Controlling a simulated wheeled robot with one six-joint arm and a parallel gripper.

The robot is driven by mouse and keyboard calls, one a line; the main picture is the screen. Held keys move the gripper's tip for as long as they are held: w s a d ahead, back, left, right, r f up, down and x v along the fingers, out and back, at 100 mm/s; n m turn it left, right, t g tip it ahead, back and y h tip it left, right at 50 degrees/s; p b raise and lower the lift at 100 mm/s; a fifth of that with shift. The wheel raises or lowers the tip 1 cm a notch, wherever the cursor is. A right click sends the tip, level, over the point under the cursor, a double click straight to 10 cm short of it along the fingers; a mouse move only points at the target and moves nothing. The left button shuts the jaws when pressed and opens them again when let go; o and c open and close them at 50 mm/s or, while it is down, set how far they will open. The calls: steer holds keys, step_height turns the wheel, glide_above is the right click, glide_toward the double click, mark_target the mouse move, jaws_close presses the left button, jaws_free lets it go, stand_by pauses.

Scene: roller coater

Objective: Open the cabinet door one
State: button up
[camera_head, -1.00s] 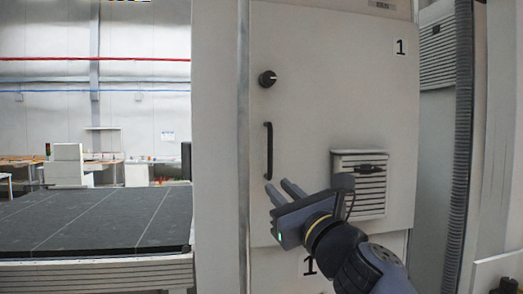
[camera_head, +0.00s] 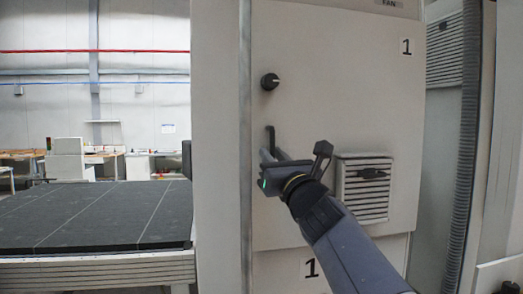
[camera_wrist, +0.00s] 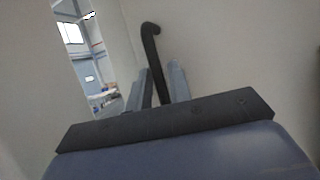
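Cabinet door one (camera_head: 340,75) is a pale grey panel marked "1". It looks closed in its frame. Near its left edge are a black round knob (camera_head: 270,81) and, below it, a dark vertical handle (camera_head: 271,134). My gripper (camera_head: 272,154) is at the handle's lower part and hides it in the head view. In the wrist view, the handle (camera_wrist: 152,50) runs down between the two fingers of my gripper (camera_wrist: 159,88). The fingers stand apart, with a visible gap on the right side of the handle. Whether either finger touches the handle is unclear.
A vent box (camera_head: 363,190) sticks out of the door right of my gripper. A lower panel (camera_head: 345,262), also marked "1", lies below. A black-topped conveyor table (camera_head: 100,215) stands at the left. A ribbed grey hose (camera_head: 467,150) runs vertically at the right.

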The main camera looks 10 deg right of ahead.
steer(key=shift+w+r, duration=0.15)
steer(key=shift+w, duration=0.15)
steer(key=shift+c, duration=0.3)
jaws_close()
